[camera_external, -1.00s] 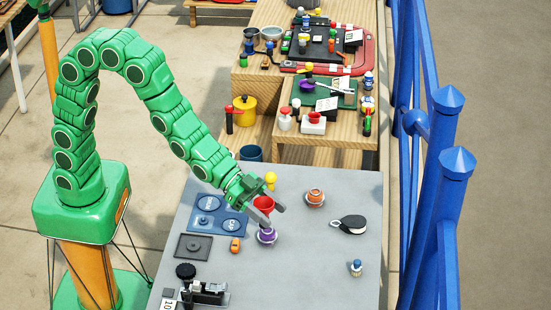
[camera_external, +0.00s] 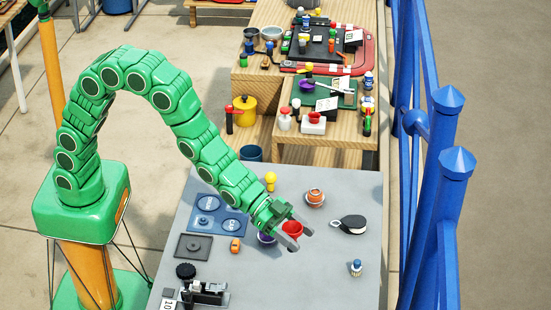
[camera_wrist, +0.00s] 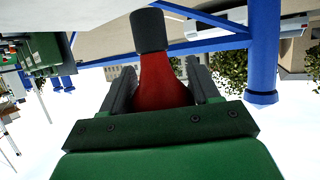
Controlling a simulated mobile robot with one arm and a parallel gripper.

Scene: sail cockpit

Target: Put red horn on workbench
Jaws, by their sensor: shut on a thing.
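The red horn (camera_external: 292,228) is between the fingers of my gripper (camera_external: 297,236), over the middle of the grey-topped workbench (camera_external: 330,265). In the wrist view my gripper (camera_wrist: 165,90) is shut on the horn's red flared body (camera_wrist: 160,78), one dark finger on each side. The horn's dark end (camera_wrist: 149,30) points away from the gripper. I cannot tell whether the horn touches the bench top.
A purple object (camera_external: 266,238) is close left of my gripper. Blue mats (camera_external: 217,216) lie left. The front right of the bench is clear.

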